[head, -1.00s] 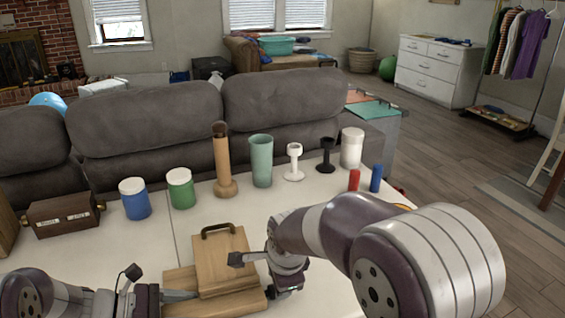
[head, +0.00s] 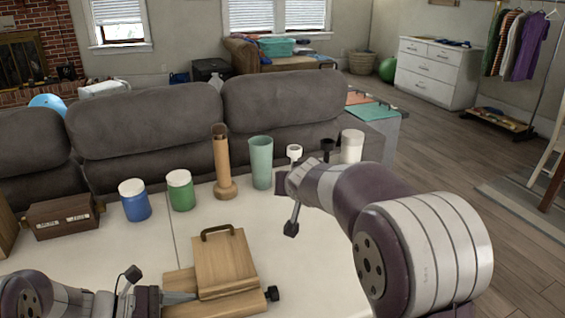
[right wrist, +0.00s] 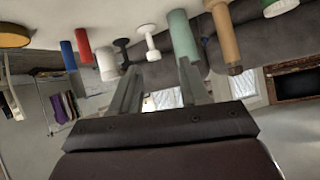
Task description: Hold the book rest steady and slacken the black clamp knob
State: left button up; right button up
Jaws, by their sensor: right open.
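The book rest (head: 224,258) is a wooden board with a dark handle on a wooden base, on the white table. The black clamp knob (head: 272,293) sticks out at the right end of its base. My left gripper (head: 182,297) is at the left edge of the book rest and appears shut on it; its tips are partly hidden. My right gripper (head: 291,229) is raised, behind and above the knob, apart from it. In the right wrist view its fingers (right wrist: 160,88) are spread with nothing between them.
A blue jar (head: 135,205), green jar (head: 181,195), wooden post (head: 222,165), teal cup (head: 261,165), white goblet (head: 294,152) and white jar (head: 351,147) stand along the back. A wooden box (head: 62,217) is at left. The red cylinder (right wrist: 84,45) and blue cylinder (right wrist: 68,55) show in the wrist view.

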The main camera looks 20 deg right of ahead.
jog(key=w+r+n+t+y, duration=0.2)
jog(key=w+n, duration=0.6)
jog(key=n, duration=0.9)
jog(key=shift+d+r+n+t+y, duration=0.2)
jog(key=shift+d+n+t+y, duration=0.15)
jog(key=shift+t+y, duration=0.8)
jog(key=shift+o, duration=1.4)
jog(key=n+g+y, duration=0.4)
jog(key=g+y, duration=0.4)
jog(key=g, duration=0.6)
send_near(282, 298)
notch_tip(282, 298, up, 6)
jog(key=w, duration=0.1)
jog(key=shift+g+h, duration=0.25)
jog(key=x, duration=1)
jog(key=shift+s+d+f, duration=0.1)
jog(key=shift+s+f, duration=0.1)
jog(key=shift+f, duration=0.45)
jog(key=shift+a+f, duration=0.25)
jog(key=shift+f, duration=0.05)
